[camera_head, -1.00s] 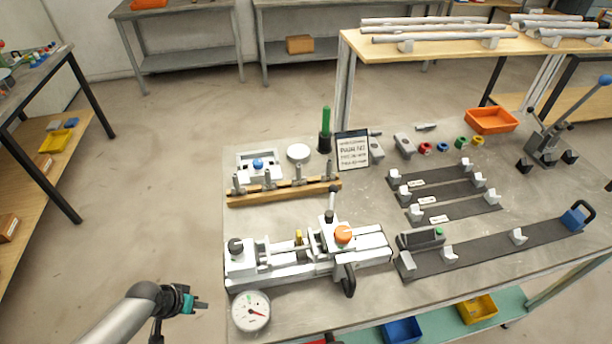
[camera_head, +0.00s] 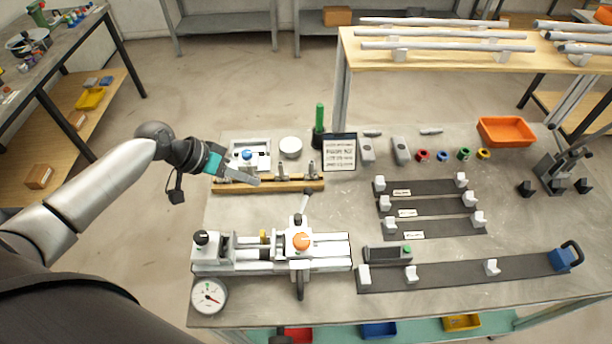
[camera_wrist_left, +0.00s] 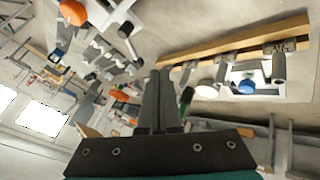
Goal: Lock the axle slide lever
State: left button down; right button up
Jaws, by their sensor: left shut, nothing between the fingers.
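The white axle jig (camera_head: 335,254) lies at the front left of the table. My left gripper (camera_head: 257,182) is shut and empty, above the wooden pin rail behind the jig. In the left wrist view its fingers (camera_wrist_left: 158,80) are together, and the orange knob (camera_wrist_left: 73,12) shows at upper left.
The wooden rail (camera_head: 270,187) with upright pins lies under my left gripper. A green-handled tool (camera_head: 320,120) and a sign (camera_head: 340,152) stand behind it. A dial gauge (camera_head: 208,296) sits at the front left. Dark strips with white blocks (camera_head: 450,274) fill the right.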

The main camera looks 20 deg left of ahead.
aim_at(303, 206)
pick_arm(q)
jog(key=x, duration=0.9)
jog(key=shift+d+f+b, duration=0.1)
jog(key=shift+f+b, duration=0.2)
jog(key=shift+b, duration=0.05)
jog(key=shift+d+r+p, duration=0.2)
jog(key=shift+d+p, duration=0.2)
jog(key=shift+d, duration=0.15)
jog(key=shift+d+r+p, duration=0.2)
jog(key=shift+d+p, duration=0.2)
jog(key=shift+d, duration=0.95)
pick_arm(e)
jog(key=shift+s+a+r, duration=0.65)
jog(key=shift+a+r, duration=0.05)
jog(key=shift+r, duration=0.1)
jog(key=shift+f, duration=0.1)
pick_arm(q)
jog(key=shift+w+d+m+b, duration=0.1)
jog(key=shift+m+b, duration=0.25)
jog(key=shift+m, duration=0.05)
pick_arm(e)
jog(key=shift+f, duration=0.55)
pick_arm(q)
jog(key=shift+g+h, duration=0.3)
pick_arm(e)
jog(key=shift+f, duration=0.2)
